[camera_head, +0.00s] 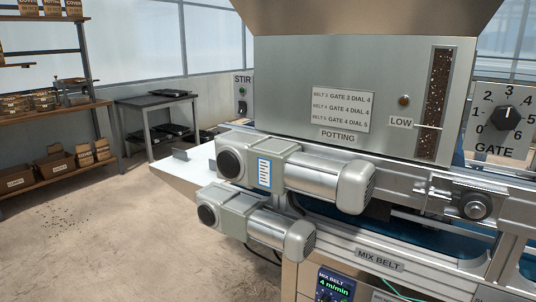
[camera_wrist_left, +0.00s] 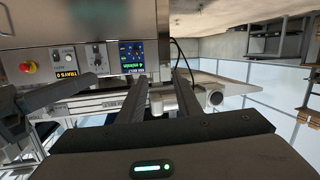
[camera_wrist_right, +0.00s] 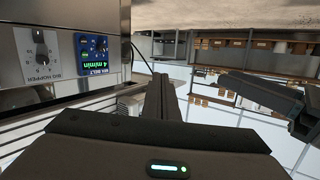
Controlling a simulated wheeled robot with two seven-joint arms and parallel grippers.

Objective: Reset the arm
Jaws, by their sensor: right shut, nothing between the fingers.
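Neither gripper shows in the head view. In the left wrist view my left gripper (camera_wrist_left: 160,82) has its two dark fingers apart, with nothing between them. In the right wrist view my right gripper (camera_wrist_right: 161,82) has its fingers together and holds nothing. Part of my other arm (camera_wrist_left: 45,97) shows at the left of the left wrist view. Part of my other arm (camera_wrist_right: 262,97) also shows at the right of the right wrist view. Both wrist views look towards the machine's control panels, and no contact with them can be seen.
The seeder's potting hopper (camera_head: 285,85) fills the head view's centre and right. Two motors (camera_head: 325,180) jut out below it. A gate dial (camera_head: 506,115) is at right. The mix belt display (camera_wrist_right: 93,60) reads 4 m/min. Shelves (camera_head: 60,115) stand at left, with open floor before them.

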